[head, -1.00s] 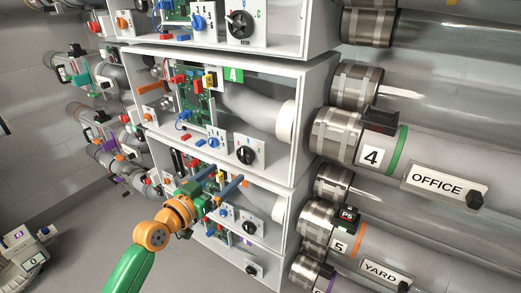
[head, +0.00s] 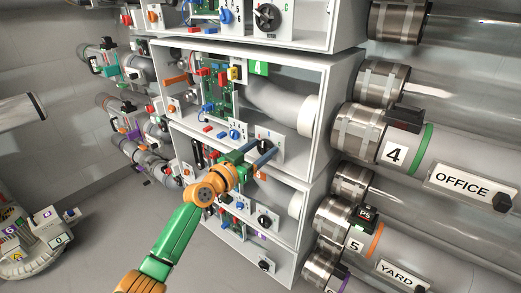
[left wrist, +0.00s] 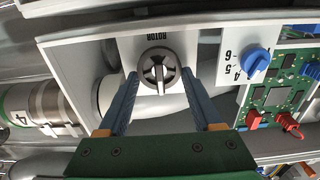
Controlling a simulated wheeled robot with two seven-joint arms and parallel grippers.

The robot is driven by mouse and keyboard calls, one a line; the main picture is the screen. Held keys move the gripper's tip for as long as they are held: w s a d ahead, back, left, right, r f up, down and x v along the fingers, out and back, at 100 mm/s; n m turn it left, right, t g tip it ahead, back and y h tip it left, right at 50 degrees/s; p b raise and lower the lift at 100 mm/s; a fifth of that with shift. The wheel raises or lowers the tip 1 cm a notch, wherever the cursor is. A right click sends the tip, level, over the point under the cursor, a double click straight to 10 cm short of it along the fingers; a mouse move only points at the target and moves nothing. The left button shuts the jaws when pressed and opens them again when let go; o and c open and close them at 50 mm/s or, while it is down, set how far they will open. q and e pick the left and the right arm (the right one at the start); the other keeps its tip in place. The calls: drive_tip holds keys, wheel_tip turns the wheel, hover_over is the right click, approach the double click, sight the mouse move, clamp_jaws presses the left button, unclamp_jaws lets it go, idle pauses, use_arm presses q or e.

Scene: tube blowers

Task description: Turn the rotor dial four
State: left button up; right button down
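The black rotor dial (head: 267,142) is on a light panel in the box with the green 4 label (head: 258,68). In the left wrist view the round rotor dial (left wrist: 158,69) sits under the word ROTOR, with its grip bar roughly upright in the picture. My left gripper (head: 264,152) is in front of it and partly hides it in the head view. In the left wrist view its blue fingers (left wrist: 159,76) are spread, one tip on each side of the dial, with gaps showing. Contact cannot be told. My right gripper is not in view.
A blue knob (left wrist: 256,60) and a green circuit board (left wrist: 284,95) lie beside the dial panel. White box walls frame the dial. Large pipes with metal collars, one marked OFFICE (head: 462,183), run at the right. Open floor lies at lower left.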

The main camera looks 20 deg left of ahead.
use_arm(q)
drive_tip(key=c, duration=0.4)
drive_tip(key=shift+c, duration=0.2)
drive_tip(key=shift+n, duration=0.3)
drive_tip(key=n, duration=0.2)
drive_tip(key=shift+a+n, duration=0.1)
drive_tip(key=shift+n, duration=0.3)
drive_tip(key=n, duration=0.2)
drive_tip(key=shift+a+f+n, duration=0.1)
drive_tip(key=shift+n, duration=0.3)
drive_tip(key=n, duration=0.5)
drive_tip(key=shift+w+a+f, duration=0.1)
drive_tip(key=shift+f, duration=0.15)
drive_tip(key=shift+n+p, duration=0.3)
drive_tip(key=shift+n, duration=0.2)
